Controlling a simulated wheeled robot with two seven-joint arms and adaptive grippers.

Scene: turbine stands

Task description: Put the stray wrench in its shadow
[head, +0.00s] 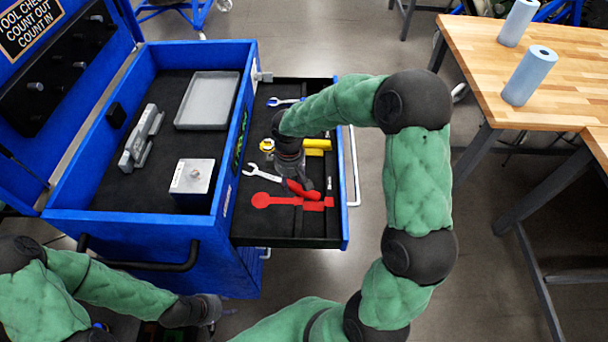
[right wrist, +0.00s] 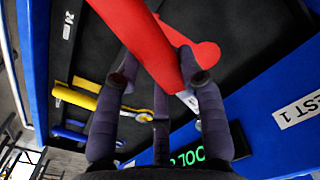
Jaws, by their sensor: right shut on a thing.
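The wrench (head: 263,173) has a silver open end and a red handle; in the head view it sits over the open drawer, silver end to the left. Its red handle (right wrist: 148,42) fills the middle of the right wrist view. My right gripper (head: 290,168) is shut on the wrench, fingers around the handle near its silver end (right wrist: 163,82). The red wrench-shaped shadow (head: 262,200) lies in the black drawer foam, just below the wrench in the head view; its round end (right wrist: 207,54) shows behind the handle. My left gripper (head: 208,309) is low in front of the chest, its fingers unclear.
The open drawer (head: 344,222) also holds a yellow-handled tool (head: 318,146) and a blue-handled wrench (head: 280,102) in their places. The blue chest top (head: 140,215) carries a grey tray (head: 208,100), a metal block (head: 192,176) and a grey bracket (head: 142,138). A wooden bench (head: 475,45) stands right.

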